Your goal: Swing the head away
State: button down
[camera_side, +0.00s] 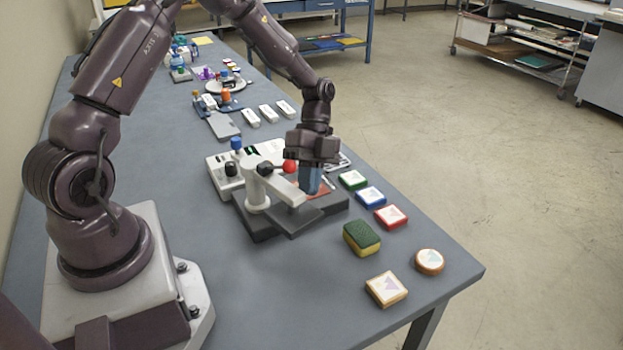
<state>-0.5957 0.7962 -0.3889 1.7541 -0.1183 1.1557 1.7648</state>
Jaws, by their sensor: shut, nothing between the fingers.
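A small press stands on the blue-grey table, with a dark base (262,226) and a white post. Its head is a white swing arm (283,190) reaching right and toward the camera from the post, above a dark flat plate (296,221). A red ball knob (290,166) and a black knob (266,168) show near the top of the head. My gripper (309,194) points down just right of the head, its blue fingers shut and empty. The fingertips are close to the head and an orange-red patch (320,191); whether they touch either cannot be told.
A white control box (222,176) with knobs stands behind the press. Several coloured tiles (371,196) lie to the right, with a green-and-yellow sponge (361,238), a round piece (429,261) and a square piece (386,289) nearer. The table's front-middle area (300,290) is clear.

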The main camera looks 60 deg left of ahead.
dwell(0.5)
jog(key=w+a+r+n, duration=0.1)
jog(key=w+a+r, duration=0.5)
jog(key=w+r, duration=0.2)
jog(key=s+d+r+n+t+y, duration=0.2)
jog(key=s+d+r+n+t, duration=0.1)
jog(key=s, duration=0.4)
jog(key=s+d+r+n+t+y, duration=0.2)
jog(key=s+d+r+n+t, duration=0.1)
jog(key=s+r+n, duration=0.3)
jog(key=s+d+r+n+t+y, duration=0.1)
jog(key=s+d+r+n+t, duration=0.3)
jog(key=s, duration=0.5)
jog(key=r+n, duration=0.1)
jog(key=n, duration=0.1)
jog(key=shift+s+d+r+n+y, duration=0.2)
jog(key=shift+s+n+y, duration=0.1)
jog(key=shift+s+y, duration=0.1)
